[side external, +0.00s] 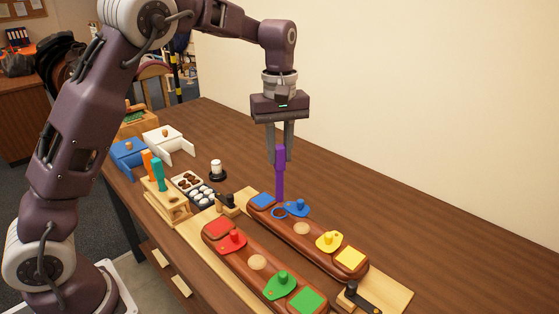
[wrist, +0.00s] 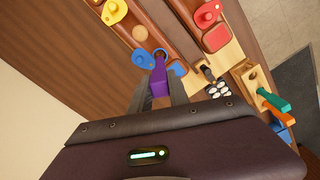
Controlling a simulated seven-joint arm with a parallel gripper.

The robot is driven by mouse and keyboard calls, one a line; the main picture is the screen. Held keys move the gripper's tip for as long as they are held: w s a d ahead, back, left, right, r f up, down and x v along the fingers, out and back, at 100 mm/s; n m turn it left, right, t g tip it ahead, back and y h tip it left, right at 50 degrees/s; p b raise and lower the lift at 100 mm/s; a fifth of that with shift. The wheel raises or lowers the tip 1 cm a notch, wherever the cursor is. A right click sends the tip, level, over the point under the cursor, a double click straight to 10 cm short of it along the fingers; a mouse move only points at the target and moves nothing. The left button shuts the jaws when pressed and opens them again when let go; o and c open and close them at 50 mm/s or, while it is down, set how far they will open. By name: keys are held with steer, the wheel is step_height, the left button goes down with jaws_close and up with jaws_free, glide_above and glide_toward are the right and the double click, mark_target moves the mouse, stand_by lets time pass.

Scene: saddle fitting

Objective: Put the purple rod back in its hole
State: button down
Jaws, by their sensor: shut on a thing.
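The purple rod (side external: 280,176) is upright between the fingers of my gripper (side external: 281,158), which is shut on its upper part. I cannot tell whether the rod touches the ring. No hole can be made out clearly.
The rear board carries a blue piece (side external: 297,208) and a yellow piece (side external: 329,241) with knobs. A front board holds red (side external: 232,241) and green (side external: 280,285) pieces. A wooden stand (side external: 170,205) with orange and teal handles stands left. The table behind the boards is clear.

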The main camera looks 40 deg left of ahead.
steer(key=shift+r, duration=0.8)
